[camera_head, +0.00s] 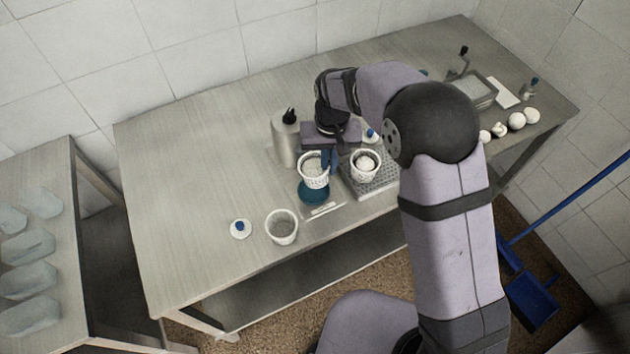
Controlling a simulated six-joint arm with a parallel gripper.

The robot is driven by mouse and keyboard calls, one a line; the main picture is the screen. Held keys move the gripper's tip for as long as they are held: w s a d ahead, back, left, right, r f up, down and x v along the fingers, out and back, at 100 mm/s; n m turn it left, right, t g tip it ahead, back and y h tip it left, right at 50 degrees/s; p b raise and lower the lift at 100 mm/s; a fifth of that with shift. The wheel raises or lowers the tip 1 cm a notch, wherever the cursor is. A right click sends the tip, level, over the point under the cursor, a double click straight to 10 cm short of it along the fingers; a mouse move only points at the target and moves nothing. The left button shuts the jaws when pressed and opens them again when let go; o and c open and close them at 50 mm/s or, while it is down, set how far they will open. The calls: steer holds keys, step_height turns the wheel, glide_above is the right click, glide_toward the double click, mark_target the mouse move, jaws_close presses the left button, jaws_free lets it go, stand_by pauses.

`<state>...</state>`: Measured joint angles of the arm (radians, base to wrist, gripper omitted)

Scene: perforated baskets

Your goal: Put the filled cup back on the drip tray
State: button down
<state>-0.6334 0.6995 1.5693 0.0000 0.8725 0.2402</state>
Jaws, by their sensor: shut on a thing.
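A white perforated cup (314,182) with pale filling is held by its right rim in my gripper (327,161), whose dark fingers are shut on it. The cup looks upright and appears just over a round teal thing (314,194); I cannot tell whether they touch. The grey perforated drip tray (382,185) is right of the held cup, partly hidden by my arm. Another filled white cup (366,176) stands on it.
Another cup (282,238) and a white disc with a blue knob (240,229) stand at the front left. A metal bottle (286,146) is close left of the gripper. A small flat item (322,210) lies at the front edge. The table's left is clear.

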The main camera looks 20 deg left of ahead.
steer(key=shift+s+d+f, duration=0.1)
steer(key=shift+f, duration=0.05)
steer(key=d+m, duration=0.4)
steer(key=d, duration=2)
steer(key=w+a+r+m, duration=0.1)
steer(key=w+a+m, duration=0.1)
steer(key=w, duration=0.2)
steer(key=w+a+r+m+p, duration=0.1)
steer(key=w+a+r+m, duration=0.1)
steer(key=w+m, duration=0.1)
steer(key=w+a+r+m+y, duration=0.1)
steer(key=w+a+m, duration=0.1)
steer(key=w, duration=0.3)
steer(key=shift+a+r+m+t, duration=0.3)
steer(key=shift+r+m+t, duration=0.1)
steer(key=shift+m, duration=0.2)
steer(key=shift+w+f, duration=0.1)
